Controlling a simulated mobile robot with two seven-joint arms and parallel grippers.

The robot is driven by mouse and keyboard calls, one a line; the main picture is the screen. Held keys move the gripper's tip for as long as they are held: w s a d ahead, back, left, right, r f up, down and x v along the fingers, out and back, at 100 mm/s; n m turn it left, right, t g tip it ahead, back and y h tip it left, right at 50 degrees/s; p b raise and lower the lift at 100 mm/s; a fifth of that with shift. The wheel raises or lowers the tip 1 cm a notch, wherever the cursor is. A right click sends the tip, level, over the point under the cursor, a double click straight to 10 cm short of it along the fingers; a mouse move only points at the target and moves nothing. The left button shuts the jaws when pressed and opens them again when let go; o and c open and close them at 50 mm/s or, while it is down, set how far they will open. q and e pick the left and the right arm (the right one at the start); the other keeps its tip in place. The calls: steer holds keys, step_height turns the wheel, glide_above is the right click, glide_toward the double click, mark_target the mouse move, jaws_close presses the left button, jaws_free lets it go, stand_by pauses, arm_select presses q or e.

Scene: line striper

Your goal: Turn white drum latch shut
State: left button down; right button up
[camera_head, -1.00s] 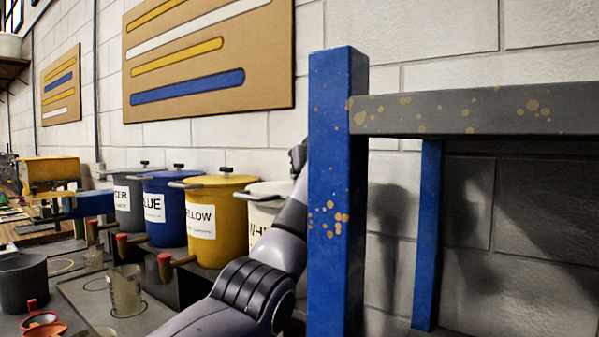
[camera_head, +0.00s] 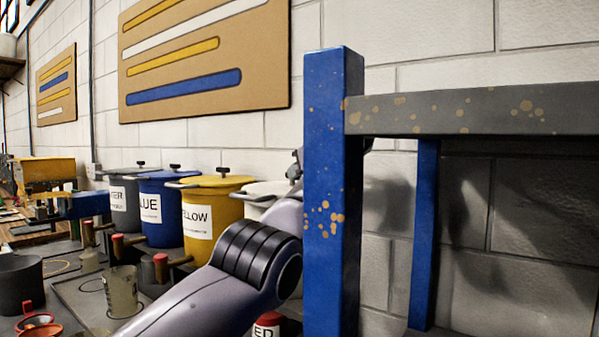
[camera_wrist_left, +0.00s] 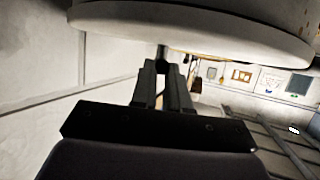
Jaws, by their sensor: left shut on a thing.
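The white drum (camera_head: 268,187) stands behind my left arm in the head view, with its label hidden by the arm. The left wrist view shows a large pale rim, apparently the white drum's (camera_wrist_left: 200,32), across the top. My left gripper (camera_wrist_left: 164,72) is just below this rim, its fingers shut on a small dark piece, apparently the latch (camera_wrist_left: 162,56). Most of the latch is hidden, so its angle cannot be told. In the head view the gripper is largely hidden behind the blue post. My right gripper is not in view.
The blue post (camera_head: 330,200) and grey beam (camera_head: 480,110) of a rack stand close on the right. Yellow (camera_head: 208,212), blue (camera_head: 160,205) and grey (camera_head: 125,200) drums stand left of the white one. A clear beaker (camera_head: 121,290) and a red-labelled container (camera_head: 268,325) are near my arm.

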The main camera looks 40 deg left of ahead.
arm_select(q)
steer(key=shift+g, duration=0.3)
stand_by(0.5)
steer(key=c, duration=1.1)
jaws_free()
steer(key=shift+s+a+m+t, duration=0.1)
steer(key=shift+s+m+t, duration=0.15)
steer(key=shift+m+t, duration=0.6)
